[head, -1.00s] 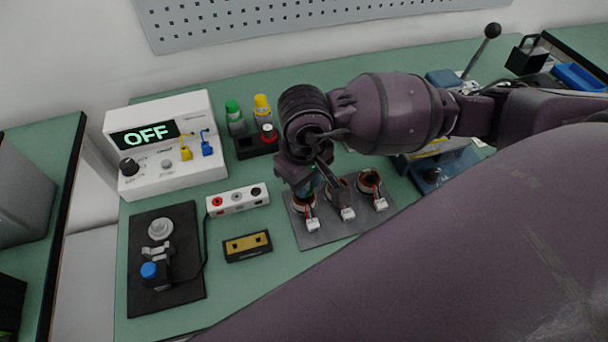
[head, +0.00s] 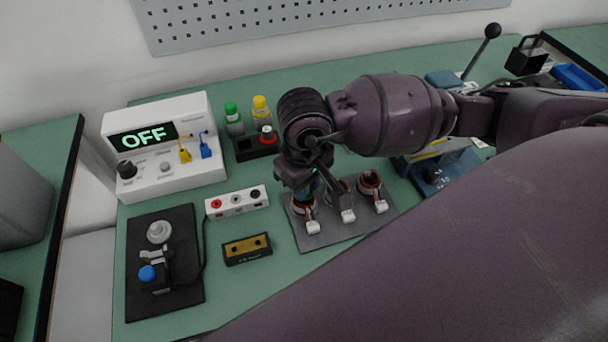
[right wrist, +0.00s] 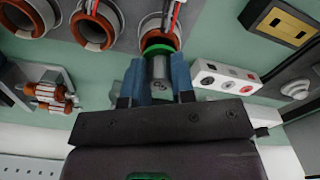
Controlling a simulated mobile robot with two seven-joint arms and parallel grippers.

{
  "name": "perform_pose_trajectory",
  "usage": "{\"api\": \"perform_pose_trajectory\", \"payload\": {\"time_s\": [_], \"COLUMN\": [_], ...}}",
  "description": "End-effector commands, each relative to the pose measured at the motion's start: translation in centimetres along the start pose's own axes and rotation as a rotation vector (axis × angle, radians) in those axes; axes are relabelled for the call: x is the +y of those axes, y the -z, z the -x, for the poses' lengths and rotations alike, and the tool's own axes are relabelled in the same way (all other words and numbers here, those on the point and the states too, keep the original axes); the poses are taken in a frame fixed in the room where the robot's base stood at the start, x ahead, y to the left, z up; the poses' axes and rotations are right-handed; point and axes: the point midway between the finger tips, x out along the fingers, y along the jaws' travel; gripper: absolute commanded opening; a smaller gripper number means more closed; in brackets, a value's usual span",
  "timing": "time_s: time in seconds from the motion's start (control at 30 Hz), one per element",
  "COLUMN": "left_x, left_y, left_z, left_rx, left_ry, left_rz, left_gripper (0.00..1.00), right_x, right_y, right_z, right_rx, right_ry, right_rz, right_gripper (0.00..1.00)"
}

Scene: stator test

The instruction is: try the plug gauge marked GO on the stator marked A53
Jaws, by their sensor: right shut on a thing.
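Three stators with copper-coloured rings and white connectors stand on a grey plate (head: 322,236) in the head view: left (head: 300,208), middle (head: 346,203) and right (head: 370,183). I cannot read their markings. My right gripper (head: 306,187) is over the left stator. In the right wrist view the right gripper (right wrist: 157,85) is shut on a grey plug gauge (right wrist: 158,70) with a green band. The gauge's far end is at the mouth of that stator (right wrist: 160,36); I cannot tell how deep it sits. My left gripper is not in view.
A black holder (head: 243,150) has an empty slot and a red-topped piece (head: 267,135), beside green- and yellow-capped bottles. A white meter (head: 165,175) reads OFF. A socket strip (head: 237,202), a black-and-gold block (head: 247,249) and a black fixture (head: 185,290) lie left of the plate.

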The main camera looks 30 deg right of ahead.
Motion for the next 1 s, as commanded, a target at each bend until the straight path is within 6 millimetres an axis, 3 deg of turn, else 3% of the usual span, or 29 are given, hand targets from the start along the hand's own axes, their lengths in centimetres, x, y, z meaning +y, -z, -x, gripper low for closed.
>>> {"api": "perform_pose_trajectory", "payload": {"time_s": [1.0], "left_x": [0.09], "left_y": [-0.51], "left_z": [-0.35], "left_rx": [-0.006], "left_ry": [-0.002], "left_rz": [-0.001], "left_gripper": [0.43], "right_x": [0.01], "right_y": [0.02], "right_z": [-0.37], "right_rx": [0.001], "right_ry": [0.000], "right_rz": [0.001], "right_gripper": [0.00]}}
